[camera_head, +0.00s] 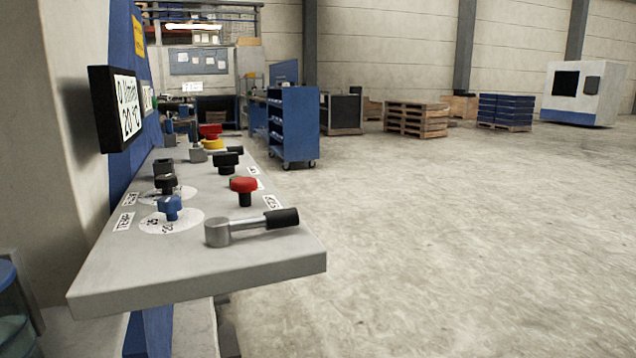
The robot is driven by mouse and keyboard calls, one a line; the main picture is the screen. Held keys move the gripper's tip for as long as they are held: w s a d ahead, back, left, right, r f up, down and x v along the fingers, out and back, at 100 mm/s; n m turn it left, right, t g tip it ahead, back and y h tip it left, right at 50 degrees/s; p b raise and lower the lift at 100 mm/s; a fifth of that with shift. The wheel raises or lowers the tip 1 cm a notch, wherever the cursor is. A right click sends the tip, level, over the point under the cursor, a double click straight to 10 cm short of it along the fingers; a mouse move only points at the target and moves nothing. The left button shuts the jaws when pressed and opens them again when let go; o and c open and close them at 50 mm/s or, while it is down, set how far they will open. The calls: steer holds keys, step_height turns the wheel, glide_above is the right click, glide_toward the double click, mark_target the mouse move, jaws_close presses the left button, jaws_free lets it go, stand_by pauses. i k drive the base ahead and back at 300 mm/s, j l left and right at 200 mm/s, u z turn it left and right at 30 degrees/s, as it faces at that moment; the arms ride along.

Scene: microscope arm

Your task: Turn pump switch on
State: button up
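A grey control panel (106,276) juts from the left wall and bears several knobs and handles. I cannot tell which control is the pump switch. A lever with a black grip (282,217) lies near the front right edge, pointing right. A red knob (244,185) stands behind it. A blue knob (171,206) and a dark knob (166,183) sit on white round dials to the left. Further back are a black control (228,160), a yellow knob (213,144) and a red one (210,130). My gripper is not in view.
A black-framed display (112,108) above the panel seems to read 0 l/min and 20 °C. A blue cart (293,125) stands behind the panel, with wooden pallets (416,118) further off. The concrete floor to the right is clear.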

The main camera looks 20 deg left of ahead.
mark_target(225, 162)
steer(key=u, duration=1.75)
